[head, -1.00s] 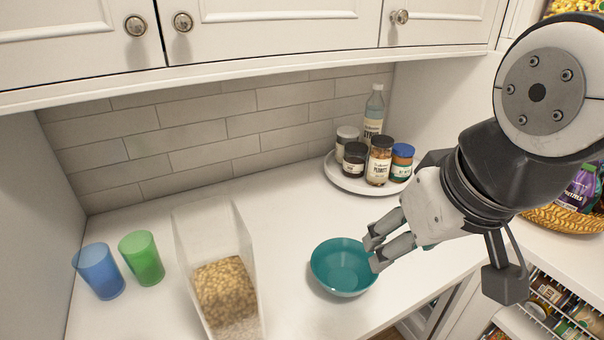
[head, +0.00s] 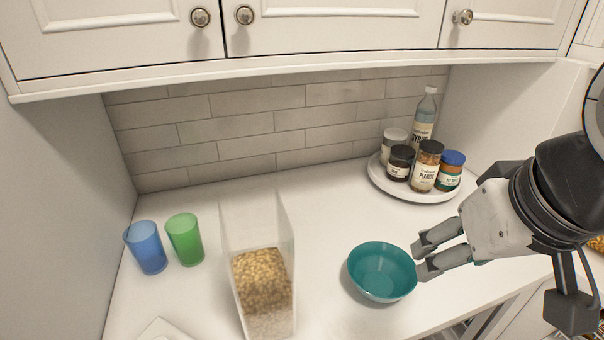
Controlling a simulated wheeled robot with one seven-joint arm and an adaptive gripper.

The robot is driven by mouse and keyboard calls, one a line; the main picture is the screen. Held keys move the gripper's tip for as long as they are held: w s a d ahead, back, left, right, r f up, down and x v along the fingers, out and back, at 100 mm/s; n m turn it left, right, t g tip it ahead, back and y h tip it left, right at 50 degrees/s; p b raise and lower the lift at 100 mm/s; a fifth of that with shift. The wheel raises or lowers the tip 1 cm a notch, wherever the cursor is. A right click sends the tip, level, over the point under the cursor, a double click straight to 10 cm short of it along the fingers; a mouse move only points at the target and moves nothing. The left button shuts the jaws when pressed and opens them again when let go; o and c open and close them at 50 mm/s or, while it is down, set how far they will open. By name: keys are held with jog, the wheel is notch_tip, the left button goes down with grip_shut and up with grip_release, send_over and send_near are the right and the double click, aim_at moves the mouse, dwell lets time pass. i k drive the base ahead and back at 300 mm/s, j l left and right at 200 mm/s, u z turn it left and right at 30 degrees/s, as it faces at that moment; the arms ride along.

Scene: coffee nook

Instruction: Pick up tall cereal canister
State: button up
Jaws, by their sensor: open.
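The tall cereal canister (head: 262,280) is a clear, tall box partly filled with tan cereal. It stands upright on the white counter, left of centre in the head view, and its lower part is near the bottom edge of the picture. My gripper (head: 418,260) is open and empty. It is to the right of the canister, at the right rim of a teal bowl (head: 382,272), which lies between it and the canister. I cannot tell whether the fingers touch the bowl.
A blue cup (head: 146,248) and a green cup (head: 185,240) stand left of the canister. A white round tray (head: 410,192) with several jars and a syrup bottle (head: 424,115) is at the back right. Cabinets (head: 330,30) overhang the counter. The counter behind the canister is clear.

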aim_at(258, 233)
jog(key=k+u, duration=0.25)
jog(key=k, duration=0.45)
jog(key=k+j+u, duration=0.25)
jog(key=k, duration=0.4)
